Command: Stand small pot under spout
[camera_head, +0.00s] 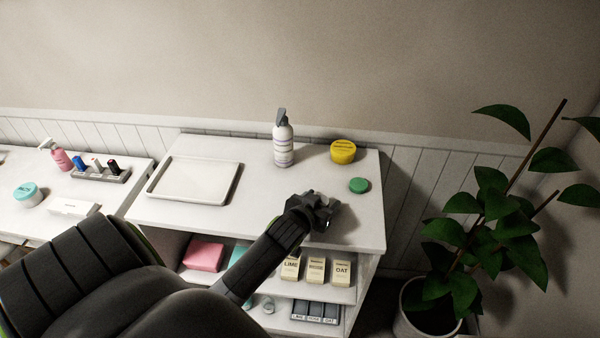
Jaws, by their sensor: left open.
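A white pump bottle (283,148) with a dark grey pump head and spout stands upright at the back of the middle white cabinet top (220,222). A yellow round pot (343,152) stands to its right, apart from it. A small green round pot or lid (358,186) lies in front of the yellow pot. My left gripper (327,214) is open over the right front part of the cabinet top, in front of the green piece and apart from it. Whether anything is between its fingers is hard to see. My right gripper is not in view.
A shallow white tray (151,191) lies left of the bottle. The shelves below hold a pink block (204,255) and labelled boxes (315,270). A left counter holds a pink pump bottle (62,159) and a teal-lidded jar (28,194). A potted plant (430,305) stands at right.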

